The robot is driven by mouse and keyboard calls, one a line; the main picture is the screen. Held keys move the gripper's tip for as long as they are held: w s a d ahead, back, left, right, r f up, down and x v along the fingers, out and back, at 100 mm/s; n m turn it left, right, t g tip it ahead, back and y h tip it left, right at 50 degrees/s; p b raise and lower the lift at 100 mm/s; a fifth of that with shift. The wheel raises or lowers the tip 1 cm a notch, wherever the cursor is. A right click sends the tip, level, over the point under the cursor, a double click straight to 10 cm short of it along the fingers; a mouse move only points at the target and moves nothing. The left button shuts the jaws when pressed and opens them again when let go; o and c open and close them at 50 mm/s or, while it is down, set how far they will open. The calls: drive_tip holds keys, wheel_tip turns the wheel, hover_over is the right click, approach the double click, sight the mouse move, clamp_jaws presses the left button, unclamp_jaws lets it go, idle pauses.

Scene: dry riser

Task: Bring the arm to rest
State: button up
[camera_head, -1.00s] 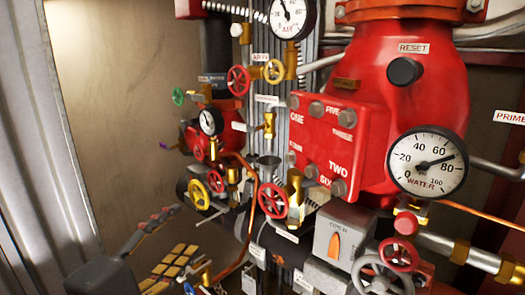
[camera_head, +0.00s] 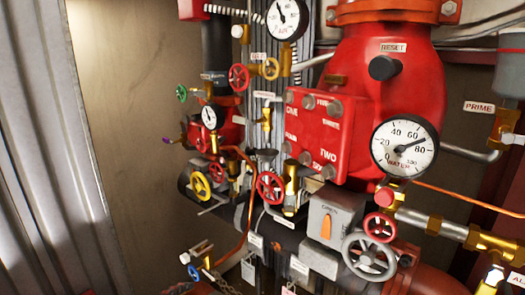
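My gripper and arm do not show in the head view now, apart from possible slivers at the bottom edge that are too small to tell. The riser assembly stands ahead, with a large red valve body (camera_head: 385,105) and a bolted red cover plate (camera_head: 318,135) on its left. A grey box with an orange lever (camera_head: 325,226) sits below the plate. A grey handwheel (camera_head: 369,257) and a small red handwheel (camera_head: 380,227) are at its right.
A water gauge (camera_head: 404,146) and an air gauge (camera_head: 287,18) face me. Red handwheels (camera_head: 271,187) and a yellow handwheel (camera_head: 200,185) stick out at the left. A corrugated metal panel (camera_head: 50,150) stands at far left. Bare wall (camera_head: 125,120) shows between.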

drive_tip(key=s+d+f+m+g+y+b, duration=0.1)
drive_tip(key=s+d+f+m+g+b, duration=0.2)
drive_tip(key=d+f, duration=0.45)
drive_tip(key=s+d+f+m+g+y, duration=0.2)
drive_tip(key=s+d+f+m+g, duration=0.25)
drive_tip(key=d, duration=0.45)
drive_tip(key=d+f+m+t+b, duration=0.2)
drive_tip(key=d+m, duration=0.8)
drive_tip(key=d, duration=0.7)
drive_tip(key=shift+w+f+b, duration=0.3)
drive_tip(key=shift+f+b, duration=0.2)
drive_tip(key=shift+b, duration=0.6)
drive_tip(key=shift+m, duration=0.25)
